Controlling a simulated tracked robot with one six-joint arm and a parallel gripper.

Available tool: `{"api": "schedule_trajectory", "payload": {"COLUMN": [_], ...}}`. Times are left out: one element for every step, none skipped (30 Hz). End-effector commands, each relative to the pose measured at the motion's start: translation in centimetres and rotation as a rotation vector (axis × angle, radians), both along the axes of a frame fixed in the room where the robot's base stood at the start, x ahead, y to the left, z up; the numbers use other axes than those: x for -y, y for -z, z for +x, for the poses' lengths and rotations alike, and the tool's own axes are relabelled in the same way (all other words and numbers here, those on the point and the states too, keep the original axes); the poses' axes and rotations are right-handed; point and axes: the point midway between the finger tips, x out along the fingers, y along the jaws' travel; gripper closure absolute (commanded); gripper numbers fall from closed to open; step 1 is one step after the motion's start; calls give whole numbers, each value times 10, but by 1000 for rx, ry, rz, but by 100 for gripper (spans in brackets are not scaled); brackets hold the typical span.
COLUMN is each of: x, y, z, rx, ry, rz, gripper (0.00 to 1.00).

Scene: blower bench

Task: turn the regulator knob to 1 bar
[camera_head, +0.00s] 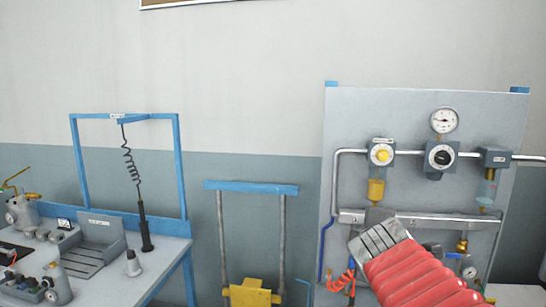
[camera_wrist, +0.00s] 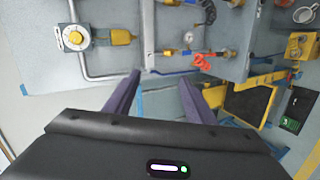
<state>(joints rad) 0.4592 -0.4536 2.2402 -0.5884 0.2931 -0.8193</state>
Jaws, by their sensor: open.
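A round dial with a black centre (camera_head: 440,157), which looks like the regulator knob, sits on the wall panel (camera_head: 405,110) in the head view. A pressure gauge (camera_head: 444,120) is directly above it; its reading is too small to make out. A yellow-centred knob (camera_head: 381,154) is to its left, and also shows at upper left in the wrist view (camera_wrist: 73,38). My gripper (camera_wrist: 158,85) is open and empty, its two purple fingers apart. It is in front of the panel's lower part, below the knobs. The black-centred dial is not visible in the wrist view.
A pipe (camera_head: 350,152) crosses the panel, with a filter unit (camera_head: 493,158) at right and a grey rail (camera_head: 405,218) below. A red coiled hose (camera_head: 342,281) hangs lower left. A yellow machine (camera_head: 250,292) and a workbench (camera_head: 125,270) stand left.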

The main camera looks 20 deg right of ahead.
Motion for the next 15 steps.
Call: {"api": "schedule_trajectory", "payload": {"x": [-23, -34, -50, -63, -75, -91, -104, -117, -134, -147, -159, -176, -187, -198, -211], "y": [12, 19, 30, 38, 47, 57, 65, 73, 84, 92, 100, 110, 117, 123, 131], "z": [-6, -10, -15, -20, -25, -33, -39, -45, -54, -61, -69, -80, -87, -95, -105], "rx": [16, 25, 34, 38, 38, 40, 37, 33, 23, 14, 3, -15, -29, -44, -64], "ry": [20, 38, 64, 82, 102, 130, 152, 173, 203, 226, 250, 284, 308, 331, 362], "rz": [98, 159, 243, 305, 366, 446, 507, 566, 644, 700, 757, 827, 876, 921, 974], "gripper": [50, 50, 50, 50, 50, 50, 50, 50, 50, 50, 50, 50, 50, 50, 50]}}
